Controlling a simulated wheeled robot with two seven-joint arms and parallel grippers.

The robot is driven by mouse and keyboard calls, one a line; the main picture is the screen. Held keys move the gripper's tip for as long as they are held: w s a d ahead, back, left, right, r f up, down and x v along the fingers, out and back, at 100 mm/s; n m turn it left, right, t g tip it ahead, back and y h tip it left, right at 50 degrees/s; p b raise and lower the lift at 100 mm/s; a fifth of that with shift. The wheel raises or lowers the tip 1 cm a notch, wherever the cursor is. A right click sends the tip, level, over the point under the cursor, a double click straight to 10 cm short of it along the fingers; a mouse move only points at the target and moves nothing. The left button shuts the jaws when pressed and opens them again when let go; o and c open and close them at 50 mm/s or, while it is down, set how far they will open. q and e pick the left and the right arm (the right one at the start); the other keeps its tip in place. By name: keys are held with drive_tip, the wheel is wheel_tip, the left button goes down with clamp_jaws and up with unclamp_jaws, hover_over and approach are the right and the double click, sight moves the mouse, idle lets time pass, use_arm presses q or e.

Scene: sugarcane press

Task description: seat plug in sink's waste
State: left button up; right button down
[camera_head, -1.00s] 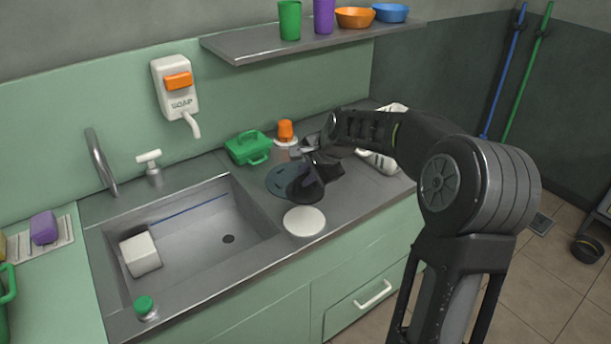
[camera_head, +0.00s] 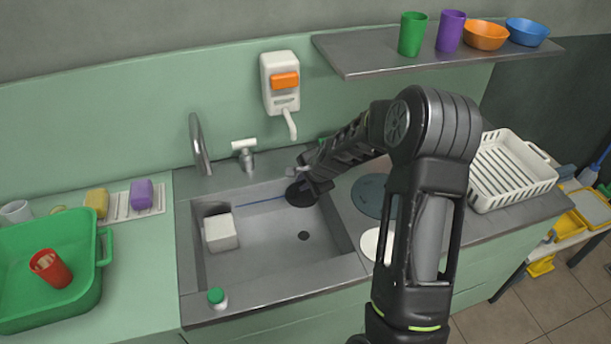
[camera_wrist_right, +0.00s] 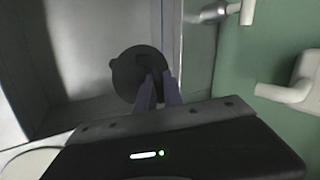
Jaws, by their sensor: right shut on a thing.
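The plug, a dark round disc (camera_head: 300,193), is held by my right gripper (camera_head: 308,180) above the back right part of the sink. It shows also in the right wrist view (camera_wrist_right: 130,73), between the fingertips (camera_wrist_right: 160,88), which are shut on a raised part of it. The sink (camera_head: 270,270) is a grey metal basin. Its waste (camera_head: 303,236) is a dark round hole in the floor, uncovered, in front of the plug in the head view. The waste cannot be made out in the wrist view. My left gripper is out of view.
A white block (camera_head: 221,233) sits in the sink's left part. The tap (camera_head: 200,145) and white-handled valve (camera_head: 244,152) stand behind it. A green-capped bottle (camera_head: 217,298) stands at the front rim. A blue-grey disc (camera_head: 370,195) and white disc (camera_head: 372,245) lie right, partly behind my arm.

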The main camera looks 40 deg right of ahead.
drive_tip(key=shift+w+d+r, duration=0.1)
drive_tip(key=shift+w+d, duration=0.1)
drive_tip(key=shift+d, duration=0.1)
drive_tip(key=shift+s+a+r, duration=0.1)
drive_tip(key=shift+s, duration=0.1)
drive_tip(key=shift+f, duration=0.2)
wheel_tip(320, 180, down, 19)
drive_tip(key=b, duration=1.7)
drive_tip(key=shift+f+b, duration=0.5)
drive_tip(key=shift+f, duration=0.05)
drive_tip(key=shift+f+b, duration=0.4)
drive_tip(key=shift+b, duration=0.05)
drive_tip(key=c, duration=1.4)
unclamp_jaws()
drive_tip(key=shift+f, duration=0.1)
